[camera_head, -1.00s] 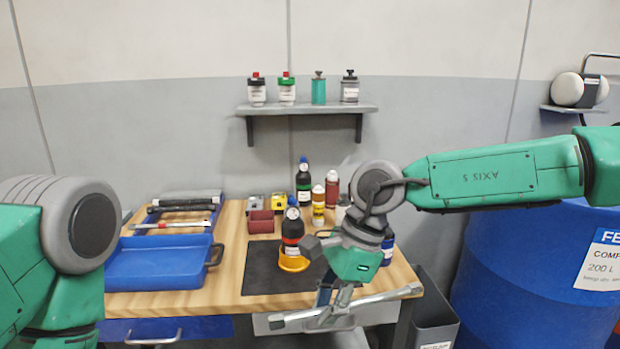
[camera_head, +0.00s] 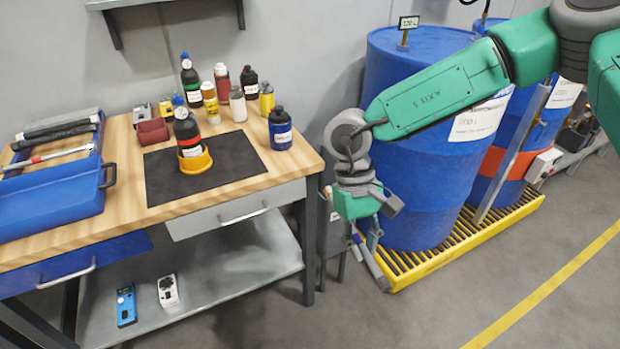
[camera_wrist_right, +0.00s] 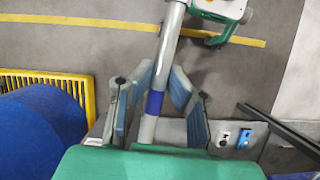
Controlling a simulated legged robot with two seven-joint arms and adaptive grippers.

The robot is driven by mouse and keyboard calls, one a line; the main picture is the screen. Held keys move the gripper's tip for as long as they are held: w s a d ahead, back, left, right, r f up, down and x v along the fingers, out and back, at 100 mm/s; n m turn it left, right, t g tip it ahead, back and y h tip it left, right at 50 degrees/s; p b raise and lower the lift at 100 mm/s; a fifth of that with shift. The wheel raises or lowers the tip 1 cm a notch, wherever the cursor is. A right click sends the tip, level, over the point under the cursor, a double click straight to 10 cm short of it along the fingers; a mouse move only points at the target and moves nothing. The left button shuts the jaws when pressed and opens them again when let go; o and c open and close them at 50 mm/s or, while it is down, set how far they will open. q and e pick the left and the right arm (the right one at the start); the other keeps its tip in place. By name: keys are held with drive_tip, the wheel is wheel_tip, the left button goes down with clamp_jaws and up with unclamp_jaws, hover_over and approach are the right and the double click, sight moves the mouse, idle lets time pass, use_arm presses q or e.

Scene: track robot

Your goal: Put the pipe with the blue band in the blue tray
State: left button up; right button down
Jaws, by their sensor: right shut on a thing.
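The pipe with the blue band shows in the right wrist view as a grey-white tube (camera_wrist_right: 172,35) with a blue band (camera_wrist_right: 154,103). My right gripper (camera_wrist_right: 155,85) is shut on it near the band. In the head view my right gripper (camera_head: 364,238) hangs right of the workbench, in front of the blue drums. The held pipe (camera_head: 374,266) slants down below it, partly hidden. The blue tray (camera_head: 48,208) lies on the bench at the far left, partly cut off by the frame. My left gripper is out of view.
On the workbench (camera_head: 120,189), a dark mat (camera_head: 235,158) holds a bottle in a yellow ring (camera_head: 196,162). Several bottles stand behind it. A banded rod (camera_head: 45,157) lies behind the blue tray. Blue drums (camera_head: 415,205) stand on a yellow grated pallet (camera_head: 440,262). The floor in front is clear.

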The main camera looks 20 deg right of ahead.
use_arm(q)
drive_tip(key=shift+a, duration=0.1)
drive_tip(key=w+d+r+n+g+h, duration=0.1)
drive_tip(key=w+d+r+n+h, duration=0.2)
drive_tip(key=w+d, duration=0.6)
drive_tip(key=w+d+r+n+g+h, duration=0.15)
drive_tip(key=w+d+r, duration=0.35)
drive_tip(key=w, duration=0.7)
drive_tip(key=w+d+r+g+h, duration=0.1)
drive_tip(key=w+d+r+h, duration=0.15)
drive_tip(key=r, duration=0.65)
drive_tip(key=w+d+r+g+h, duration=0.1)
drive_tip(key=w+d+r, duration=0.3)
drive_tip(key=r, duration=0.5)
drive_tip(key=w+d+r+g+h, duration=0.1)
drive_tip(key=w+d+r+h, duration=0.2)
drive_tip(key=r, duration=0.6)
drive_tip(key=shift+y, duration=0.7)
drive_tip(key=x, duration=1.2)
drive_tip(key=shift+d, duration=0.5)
use_arm(e)
drive_tip(key=w+a+r+n+h, duration=0.1)
drive_tip(key=w+a+r+n, duration=0.1)
drive_tip(key=a+r, duration=0.3)
drive_tip(key=w+a+r+n+t+h, duration=0.1)
drive_tip(key=a+r+n, duration=0.4)
drive_tip(key=a, duration=0.5)
drive_tip(key=shift+w+a+r, duration=0.25)
drive_tip(key=shift+w+r, duration=0.3)
drive_tip(key=shift+w, duration=0.15)
